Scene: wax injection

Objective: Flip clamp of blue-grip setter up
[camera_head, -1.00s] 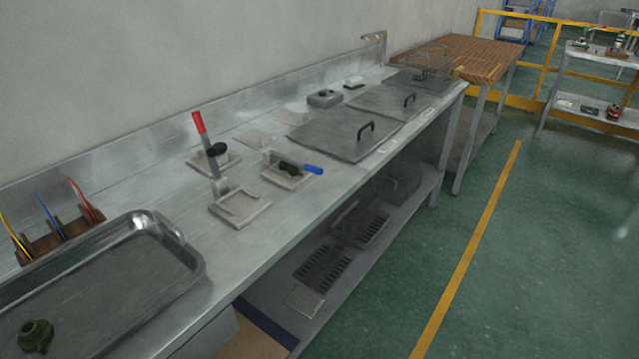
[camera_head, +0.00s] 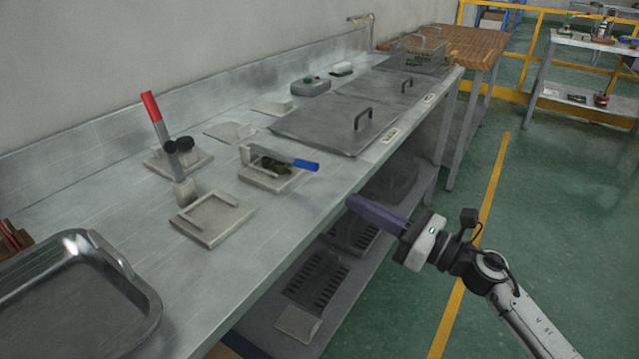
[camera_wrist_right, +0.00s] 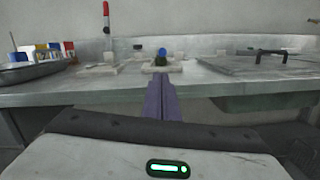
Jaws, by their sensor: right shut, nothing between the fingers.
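The blue-grip setter (camera_head: 272,176) stands on the steel counter, its blue grip (camera_head: 306,164) lying low and pointing right toward the counter's front edge. A dark green part sits under its clamp arm. In the right wrist view the blue grip (camera_wrist_right: 162,51) shows end-on beyond my fingers. My right gripper (camera_head: 352,204) is shut and empty, just off the counter's front edge, to the right of and nearer than the setter, not touching it. It also shows in the right wrist view (camera_wrist_right: 160,85), fingers together and pointing at the setter. My left gripper is not in view.
A red-grip setter (camera_head: 175,160) has its handle upright, left of the blue one. A steel tray (camera_head: 125,275) lies at the near left. Flat lids with handles (camera_head: 335,130) cover the counter to the right. A shelf (camera_head: 335,310) runs below.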

